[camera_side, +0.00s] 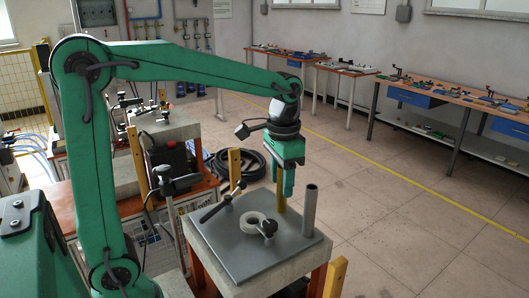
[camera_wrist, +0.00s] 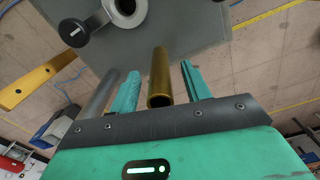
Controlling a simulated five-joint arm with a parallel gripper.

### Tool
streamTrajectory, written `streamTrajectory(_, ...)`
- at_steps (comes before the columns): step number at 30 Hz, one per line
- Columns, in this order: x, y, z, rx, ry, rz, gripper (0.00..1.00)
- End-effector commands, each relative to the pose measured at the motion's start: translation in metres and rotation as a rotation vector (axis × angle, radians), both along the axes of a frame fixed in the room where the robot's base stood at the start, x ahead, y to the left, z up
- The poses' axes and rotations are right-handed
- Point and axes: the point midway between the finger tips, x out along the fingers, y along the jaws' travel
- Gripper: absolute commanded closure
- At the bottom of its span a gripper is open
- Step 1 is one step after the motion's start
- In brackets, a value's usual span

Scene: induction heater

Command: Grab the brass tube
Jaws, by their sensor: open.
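The brass tube (camera_side: 281,201) stands upright on the grey plate in the side view, its upper part hidden by my gripper (camera_side: 285,182). In the wrist view the brass tube (camera_wrist: 159,78) lies between the two green fingers of my gripper (camera_wrist: 162,72). Its open end points toward the camera. A gap shows on each side of the tube, so the fingers are around it but appear not to touch it. My gripper is open and points down above the plate.
A grey tube (camera_side: 309,210) stands to the right of the brass tube, close to my gripper. A pale ring (camera_side: 252,222) with a black-knobbed clamp (camera_side: 268,228) sits on the grey plate (camera_side: 235,254). A black rod fixture (camera_side: 216,207) stands at the plate's back left.

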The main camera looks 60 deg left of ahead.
Motion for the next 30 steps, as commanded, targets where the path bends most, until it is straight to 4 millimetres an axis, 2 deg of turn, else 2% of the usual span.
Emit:
streamTrajectory(6,0.000,0.000,-0.018,0.000,0.001,0.000,0.52)
streamTrajectory(21,0.000,0.000,-0.019,0.000,0.000,0.000,0.52)
streamTrajectory(23,0.000,0.000,-0.019,0.000,0.000,0.000,0.60)
streamTrajectory(29,0.000,0.000,-0.019,0.000,0.000,0.000,0.99)
streamTrajectory(30,0.000,0.000,-0.019,0.000,0.000,0.000,1.00)
